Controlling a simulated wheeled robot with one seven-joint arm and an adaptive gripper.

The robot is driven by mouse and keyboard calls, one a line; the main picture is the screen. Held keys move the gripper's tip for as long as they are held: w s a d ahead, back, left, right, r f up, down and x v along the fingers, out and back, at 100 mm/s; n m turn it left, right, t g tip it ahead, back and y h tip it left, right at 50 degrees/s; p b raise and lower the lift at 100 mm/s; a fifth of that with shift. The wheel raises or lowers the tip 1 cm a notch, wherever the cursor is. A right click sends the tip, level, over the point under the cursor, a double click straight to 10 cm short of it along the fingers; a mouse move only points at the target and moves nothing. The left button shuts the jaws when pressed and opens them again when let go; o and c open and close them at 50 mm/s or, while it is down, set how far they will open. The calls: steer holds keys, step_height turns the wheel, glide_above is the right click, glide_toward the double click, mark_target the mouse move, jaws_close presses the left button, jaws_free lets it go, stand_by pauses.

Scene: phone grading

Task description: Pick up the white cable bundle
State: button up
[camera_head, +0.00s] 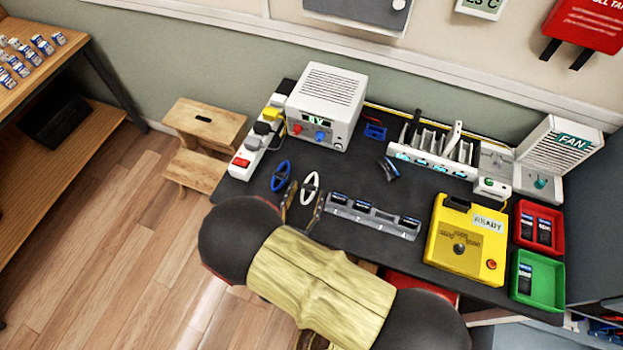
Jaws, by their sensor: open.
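The white cable bundle (310,187) lies on the dark bench mat, an upright loop pinched with a dark band at its middle. My gripper (304,201) is open at the near end of the bundle, one finger on each side of it. The bundle's near end shows between the fingers; I cannot tell whether either finger touches it. My arm hides the bench's front edge below the gripper.
A blue cable bundle (281,176) lies close on the left. A grey phone rack (373,215) stands close on the right. A power strip (259,143) and a white power supply (326,106) stand behind. A yellow box (466,239) is farther right, beside red (538,224) and green trays (538,279).

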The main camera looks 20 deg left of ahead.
steer(key=shift+c, duration=0.4)
steer(key=c, duration=1.1)
steer(key=shift+c, duration=0.2)
